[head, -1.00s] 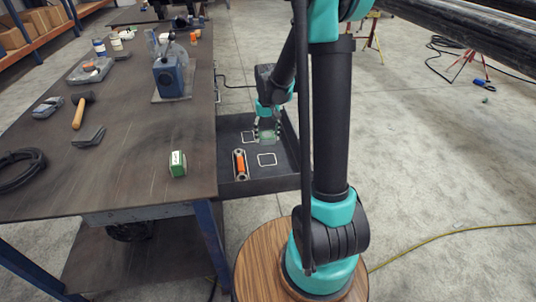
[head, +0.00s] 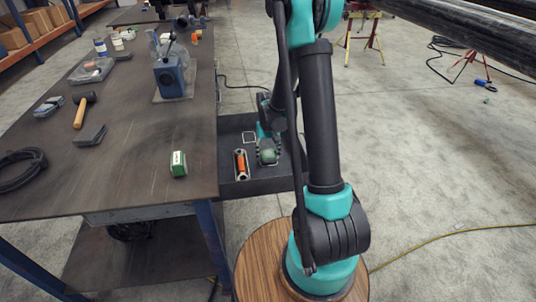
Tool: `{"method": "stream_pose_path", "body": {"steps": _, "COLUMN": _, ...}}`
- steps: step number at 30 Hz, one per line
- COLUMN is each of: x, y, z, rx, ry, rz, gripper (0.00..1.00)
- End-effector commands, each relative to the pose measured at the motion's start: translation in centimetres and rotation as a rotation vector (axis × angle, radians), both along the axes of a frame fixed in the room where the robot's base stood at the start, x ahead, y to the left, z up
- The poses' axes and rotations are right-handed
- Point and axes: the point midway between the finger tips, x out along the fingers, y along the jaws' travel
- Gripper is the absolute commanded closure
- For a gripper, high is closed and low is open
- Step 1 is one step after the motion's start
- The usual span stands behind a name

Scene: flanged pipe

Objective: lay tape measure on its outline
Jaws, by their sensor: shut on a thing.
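My gripper (head: 268,160) is low over the black tray (head: 235,187) beside the workbench. It is shut on a small green thing (head: 267,155), which looks like the tape measure; the fingers cover its sides. The held thing is over the place of the nearer white outline, which is now mostly hidden. I cannot tell whether it touches the tray floor. Another white square outline (head: 249,138) lies empty farther back in the tray.
An orange and grey tool (head: 240,164) lies in the tray just left of my gripper. A green and white box (head: 178,164) stands on the workbench (head: 120,185) near its right edge. A mallet (head: 81,112) and blue vise (head: 170,78) are farther off.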

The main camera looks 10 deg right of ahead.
Motion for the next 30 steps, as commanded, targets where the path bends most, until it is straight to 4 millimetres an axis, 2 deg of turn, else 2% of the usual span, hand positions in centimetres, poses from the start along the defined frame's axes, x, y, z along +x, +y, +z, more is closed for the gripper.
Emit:
{"method": "stream_pose_path", "body": {"steps": 5, "x": 0.0, "y": 0.0, "z": -0.3, "rx": 0.0, "ry": 0.0, "rz": 0.0, "gripper": 0.83}}
{"method": "stream_pose_path", "body": {"steps": 6, "x": 0.0, "y": 0.0, "z": -0.3, "rx": 0.0, "ry": 0.0, "rz": 0.0, "gripper": 0.42}}
{"method": "stream_pose_path", "body": {"steps": 10, "x": 0.0, "y": 0.0, "z": -0.3, "rx": 0.0, "ry": 0.0, "rz": 0.0, "gripper": 0.26}}
{"method": "stream_pose_path", "body": {"steps": 22, "x": 0.0, "y": 0.0, "z": 0.1, "rx": 0.0, "ry": 0.0, "rz": 0.0, "gripper": 0.25}}
{"method": "stream_pose_path", "body": {"steps": 26, "x": 0.0, "y": 0.0, "z": 1.4, "rx": 0.0, "ry": 0.0, "rz": 0.0, "gripper": 0.25}}
{"method": "stream_pose_path", "body": {"steps": 30, "x": -0.1, "y": 0.0, "z": 3.8, "rx": 0.0, "ry": 0.0, "rz": 0.0, "gripper": 0.25}}
